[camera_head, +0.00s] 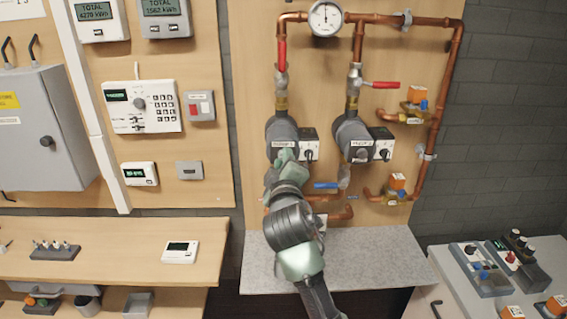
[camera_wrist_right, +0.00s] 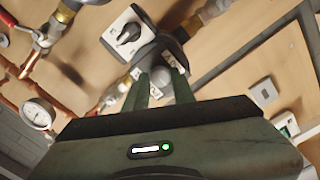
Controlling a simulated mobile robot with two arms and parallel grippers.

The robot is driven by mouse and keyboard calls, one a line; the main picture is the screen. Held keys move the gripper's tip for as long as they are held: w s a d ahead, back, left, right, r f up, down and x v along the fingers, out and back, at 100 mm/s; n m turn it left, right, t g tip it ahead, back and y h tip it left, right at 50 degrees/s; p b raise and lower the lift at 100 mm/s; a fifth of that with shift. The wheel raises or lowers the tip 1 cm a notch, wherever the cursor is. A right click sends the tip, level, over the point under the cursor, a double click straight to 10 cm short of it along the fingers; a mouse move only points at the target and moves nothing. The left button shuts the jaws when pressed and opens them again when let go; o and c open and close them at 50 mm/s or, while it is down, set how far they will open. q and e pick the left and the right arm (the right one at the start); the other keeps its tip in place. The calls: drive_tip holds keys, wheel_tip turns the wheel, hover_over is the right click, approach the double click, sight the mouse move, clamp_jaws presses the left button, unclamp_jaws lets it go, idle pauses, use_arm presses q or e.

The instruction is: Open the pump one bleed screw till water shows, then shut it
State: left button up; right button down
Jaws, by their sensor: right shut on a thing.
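Pump one (camera_head: 281,128), a dark grey round body with a white label, is the left of two pumps on the wooden board. It also shows in the wrist view (camera_wrist_right: 178,47), beside its white control box (camera_wrist_right: 127,33) with a black knob. My right gripper (camera_head: 286,156) is at the front of this pump. In the wrist view its two green fingers (camera_wrist_right: 161,88) are shut around the small pale bleed screw (camera_wrist_right: 161,76). The fingers hide most of the screw, and I cannot make out any water there. My left gripper is in neither view.
Pump two (camera_head: 348,132) stands close on the right. Copper pipes (camera_head: 458,62), red valve levers (camera_head: 383,85), a blue lever (camera_head: 326,185) and a gauge (camera_head: 326,18) surround the pumps. A grey speckled shelf (camera_head: 375,262) below is largely clear.

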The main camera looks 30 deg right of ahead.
drive_tip(key=shift+m, duration=0.3)
idle(0.4)
drive_tip(key=c, duration=1.2)
unclamp_jaws()
drive_tip(key=shift+o, duration=0.2)
drive_tip(key=b+v, duration=0.2)
drive_tip(key=v, duration=0.5)
drive_tip(key=shift+s+a+b, duration=0.2)
drive_tip(key=shift+s+b, duration=0.15)
drive_tip(key=shift+b, duration=0.05)
